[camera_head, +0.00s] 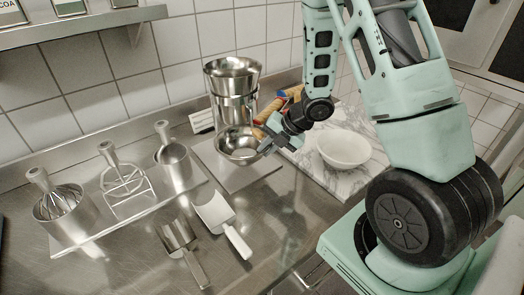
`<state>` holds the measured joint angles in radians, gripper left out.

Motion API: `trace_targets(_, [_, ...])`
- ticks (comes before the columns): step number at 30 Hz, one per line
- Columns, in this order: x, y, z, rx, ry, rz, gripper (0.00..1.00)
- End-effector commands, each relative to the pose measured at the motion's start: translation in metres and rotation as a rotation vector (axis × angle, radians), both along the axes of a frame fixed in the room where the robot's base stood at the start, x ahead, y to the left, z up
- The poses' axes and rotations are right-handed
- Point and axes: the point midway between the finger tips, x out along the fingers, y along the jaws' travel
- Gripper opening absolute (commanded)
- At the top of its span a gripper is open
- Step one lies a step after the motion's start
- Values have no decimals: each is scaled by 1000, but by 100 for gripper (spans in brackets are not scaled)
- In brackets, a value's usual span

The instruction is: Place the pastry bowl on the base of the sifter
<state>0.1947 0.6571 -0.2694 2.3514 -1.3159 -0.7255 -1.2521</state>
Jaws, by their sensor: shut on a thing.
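The pastry bowl (238,150) is a shiny round metal bowl. My gripper (266,146) comes from the right and is shut on its right rim. The bowl appears roughly level over the front of the sifter's flat metal base (236,183). I cannot tell whether its bottom touches the base. The sifter (232,84) is a tall metal stand with a wide steel hopper on top, behind the bowl. The bowl and my gripper hide part of the base.
A white bowl (343,149) stands on a marble board (355,120) at right. A rack (130,212) with metal utensils is at left. Two metal scoops, one nearer (180,240) and one white-handled (222,220), lie in front.

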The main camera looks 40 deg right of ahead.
Motion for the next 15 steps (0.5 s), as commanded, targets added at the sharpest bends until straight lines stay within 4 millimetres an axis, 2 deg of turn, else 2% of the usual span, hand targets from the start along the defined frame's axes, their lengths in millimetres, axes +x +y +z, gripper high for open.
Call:
trace_targets(3, [13,0,2,0,0,2,0])
trace_targets(9, [26,1,1,0,0,2,0])
trace_targets(15, [26,0,-33,1,1,0,0])
